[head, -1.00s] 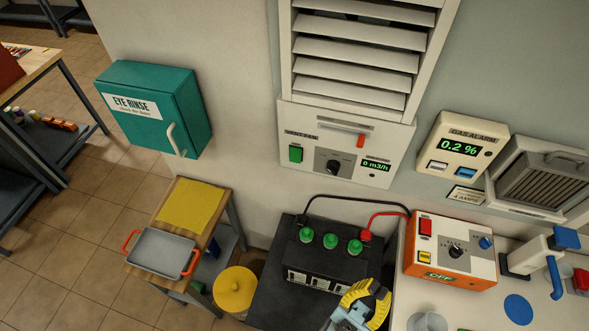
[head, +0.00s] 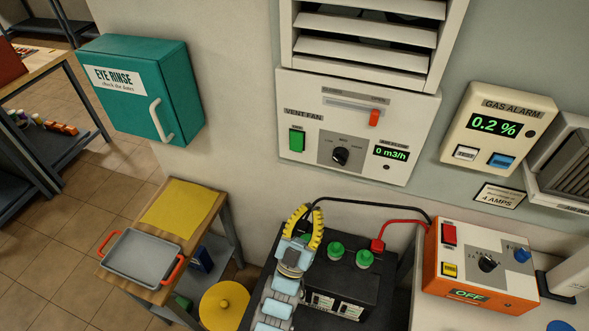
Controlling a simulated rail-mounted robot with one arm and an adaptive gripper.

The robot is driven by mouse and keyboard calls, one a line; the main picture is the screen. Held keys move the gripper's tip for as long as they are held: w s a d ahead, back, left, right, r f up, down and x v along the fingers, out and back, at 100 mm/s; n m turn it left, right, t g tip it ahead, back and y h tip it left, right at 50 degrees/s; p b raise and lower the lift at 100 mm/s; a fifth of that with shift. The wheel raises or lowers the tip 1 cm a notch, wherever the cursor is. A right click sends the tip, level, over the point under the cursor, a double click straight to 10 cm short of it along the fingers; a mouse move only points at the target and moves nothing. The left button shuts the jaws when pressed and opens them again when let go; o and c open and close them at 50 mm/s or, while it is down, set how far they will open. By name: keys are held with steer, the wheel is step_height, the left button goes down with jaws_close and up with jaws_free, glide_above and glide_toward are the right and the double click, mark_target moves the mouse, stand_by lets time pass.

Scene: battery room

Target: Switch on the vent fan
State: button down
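The vent fan panel (head: 300,160) is a white box on the wall under the louvred vent (head: 365,45). It has a green rocker switch (head: 297,139) at the left, a black knob (head: 341,156) in the middle, a red-tipped slider (head: 374,118) above and a display (head: 391,153) reading 0 m3/h. My gripper (head: 306,222), with yellow ribbed fingers, is below the panel, over the black battery's left part. It is apart from the switch.
The black battery (head: 350,291) carries green caps and black and red cables. An orange-and-white charger (head: 480,262) reading OFF stands right. The gas alarm (head: 497,130) reads 0.2 %. A teal eye rinse cabinet (head: 140,90) juts out left. The wall between cabinet and panel is clear.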

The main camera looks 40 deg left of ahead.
mark_target(298, 143)
steer(key=a+f+n+g+y+b, duration=0.2)
steer(key=a+f+y+b, duration=0.1)
steer(key=a, duration=0.6)
step_height(298, 143, down, 2)
steer(key=shift+s+f+g+b, duration=0.1)
steer(key=shift+s+g+b, duration=0.2)
steer(key=shift+s+b, duration=0.2)
steer(key=shift+w+a, duration=0.1)
steer(key=shift+w+a+f+x, duration=0.2)
steer(key=shift+f+x, duration=0.15)
steer(key=shift+x, duration=1.8)
steer(key=shift+w+a+f+x, duration=0.1)
steer(key=shift+w+f+x, duration=0.2)
steer(key=shift+x, duration=1.85)
steer(key=shift+w+a+f+x, duration=0.15)
steer(key=shift+f+x, duration=0.2)
steer(key=shift+x, duration=1.75)
